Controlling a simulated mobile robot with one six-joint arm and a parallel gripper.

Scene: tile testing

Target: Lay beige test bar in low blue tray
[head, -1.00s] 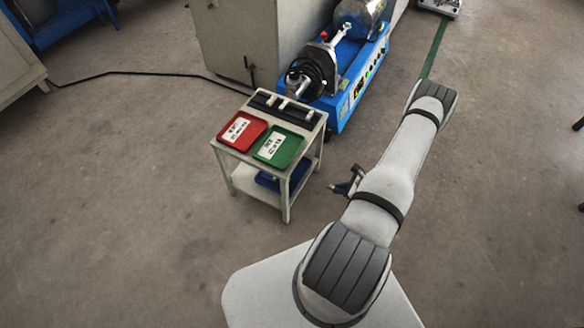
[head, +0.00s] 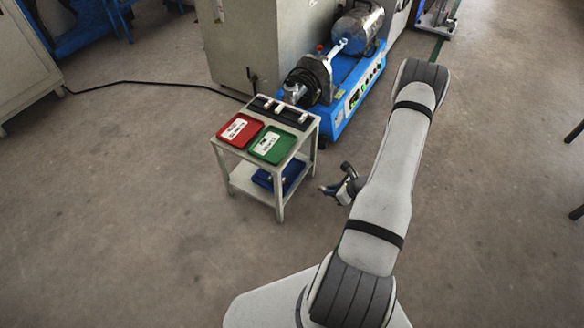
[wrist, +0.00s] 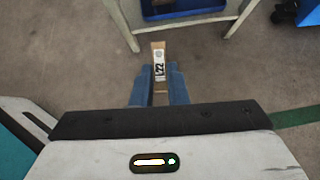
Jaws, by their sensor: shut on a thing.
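The beige test bar (wrist: 158,62) shows in the wrist view, with a white label marked "22" on it. My gripper (wrist: 158,88) is shut on the bar, its two blue fingers on either side, and the bar's far end sticks out past them. In the head view my gripper (head: 338,188) is to the right of the small cart, in open air; the bar is too small to tell there. The low blue tray (head: 280,177) lies on the cart's lower shelf, partly hidden by the top and legs. It also shows at the top of the wrist view (wrist: 185,13).
The pale cart (head: 244,180) carries a red tray (head: 240,130) and a green tray (head: 272,145) on top, with dark holders (head: 284,112) behind. A blue machine (head: 345,100) stands behind it. Floor between gripper and cart is clear.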

